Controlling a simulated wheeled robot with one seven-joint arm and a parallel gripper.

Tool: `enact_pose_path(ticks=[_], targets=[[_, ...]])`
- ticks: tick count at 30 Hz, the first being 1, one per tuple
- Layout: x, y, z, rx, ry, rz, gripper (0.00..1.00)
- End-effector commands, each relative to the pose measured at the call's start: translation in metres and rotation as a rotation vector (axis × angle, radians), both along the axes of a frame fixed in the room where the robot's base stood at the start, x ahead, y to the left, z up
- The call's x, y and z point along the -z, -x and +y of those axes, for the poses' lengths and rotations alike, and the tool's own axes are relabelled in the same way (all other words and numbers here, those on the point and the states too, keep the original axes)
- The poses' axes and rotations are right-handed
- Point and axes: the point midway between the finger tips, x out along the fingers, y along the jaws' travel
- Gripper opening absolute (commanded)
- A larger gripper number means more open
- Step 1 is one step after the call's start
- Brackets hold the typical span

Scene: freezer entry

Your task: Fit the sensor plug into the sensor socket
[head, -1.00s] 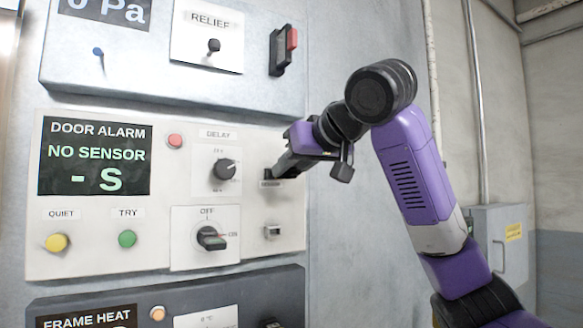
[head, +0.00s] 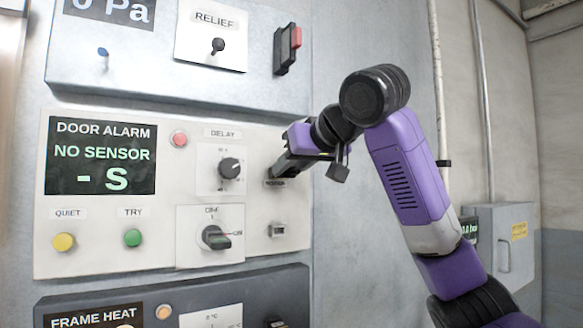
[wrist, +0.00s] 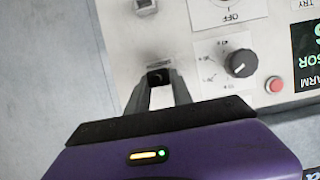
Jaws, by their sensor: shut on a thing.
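My gripper (wrist: 160,92) shows its two dark fingers in the wrist view, closed around a small dark piece, which I take as the sensor plug (wrist: 158,77). Most of the plug is hidden by the fingers. In the head view my gripper (head: 278,172) points at the right part of the door alarm panel, just above a small label (head: 275,184) that seems to read SENSOR. I cannot tell whether the plug touches the panel.
The alarm panel display (head: 101,156) reads NO SENSOR. The delay dial (head: 229,168) is close left of my gripper, and a selector switch (head: 215,237) is below it. A relief panel (head: 212,35) projects above. Bare wall lies right of the panel.

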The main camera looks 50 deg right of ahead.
Motion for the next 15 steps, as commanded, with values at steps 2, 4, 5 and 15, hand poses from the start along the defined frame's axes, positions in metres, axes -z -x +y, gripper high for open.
enact_pose_path(ticks=[2,4,5,15], targets=[[0.0001,-0.0016,-0.0005,0.0,-0.001,0.0,0.0],[0.0001,-0.003,-0.001,0.0,0.0,0.001,0.0],[0.0002,-0.0035,-0.0011,0.0,0.0,0.001,0.0],[0.0001,-0.0038,-0.0012,0.0,0.0,0.0,0.53]])
